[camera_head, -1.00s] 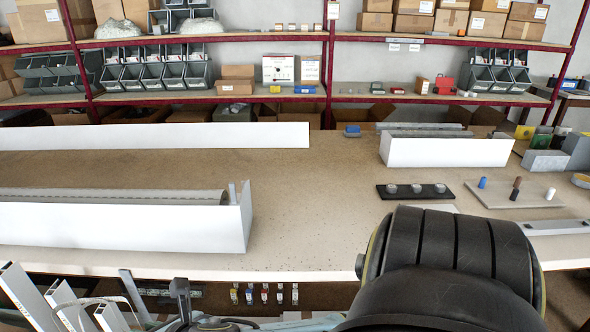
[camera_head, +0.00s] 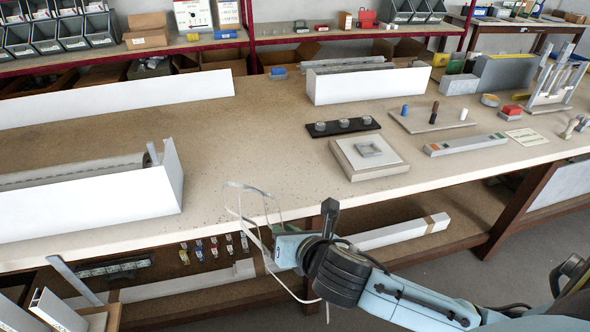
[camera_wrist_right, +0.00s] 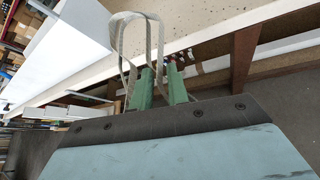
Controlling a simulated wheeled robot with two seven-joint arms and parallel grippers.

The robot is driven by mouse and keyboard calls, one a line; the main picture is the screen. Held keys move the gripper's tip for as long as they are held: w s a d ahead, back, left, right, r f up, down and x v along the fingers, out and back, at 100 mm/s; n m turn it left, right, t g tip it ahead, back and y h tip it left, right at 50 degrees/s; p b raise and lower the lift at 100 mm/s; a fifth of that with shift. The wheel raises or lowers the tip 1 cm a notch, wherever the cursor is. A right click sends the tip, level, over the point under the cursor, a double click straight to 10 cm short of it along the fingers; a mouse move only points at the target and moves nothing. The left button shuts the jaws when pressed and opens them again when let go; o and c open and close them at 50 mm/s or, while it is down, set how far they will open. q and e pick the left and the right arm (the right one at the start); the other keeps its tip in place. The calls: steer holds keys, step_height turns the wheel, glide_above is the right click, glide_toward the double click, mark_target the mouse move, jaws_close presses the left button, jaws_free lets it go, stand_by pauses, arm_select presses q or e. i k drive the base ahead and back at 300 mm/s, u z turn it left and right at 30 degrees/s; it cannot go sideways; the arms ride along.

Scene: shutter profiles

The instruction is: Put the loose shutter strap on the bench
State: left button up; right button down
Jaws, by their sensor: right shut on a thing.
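The loose strap is a thin pale band (camera_head: 241,203), looped and held in my right gripper (camera_head: 278,229) at the bench's front edge. Its upper loop overlaps the bench top in the picture; other strands hang below the edge. In the right wrist view the strap's loop (camera_wrist_right: 122,45) stands out beyond the two green fingers of my right gripper (camera_wrist_right: 162,75), which are shut on it. I cannot tell whether the strap touches the bench. The bench (camera_head: 235,140) has a pale brown top with bare room just beyond the gripper. My left gripper is not in view.
A white box profile with a grey roller (camera_head: 85,205) lies at the left. A square block (camera_head: 368,158), a black strip with knobs (camera_head: 342,126) and a pegged board (camera_head: 432,117) stand right of the clear middle. A long white carton (camera_head: 400,232) lies on the lower shelf.

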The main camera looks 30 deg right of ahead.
mark_target(249, 171)
steer(key=z, duration=0.05)
steer(key=i, duration=1)
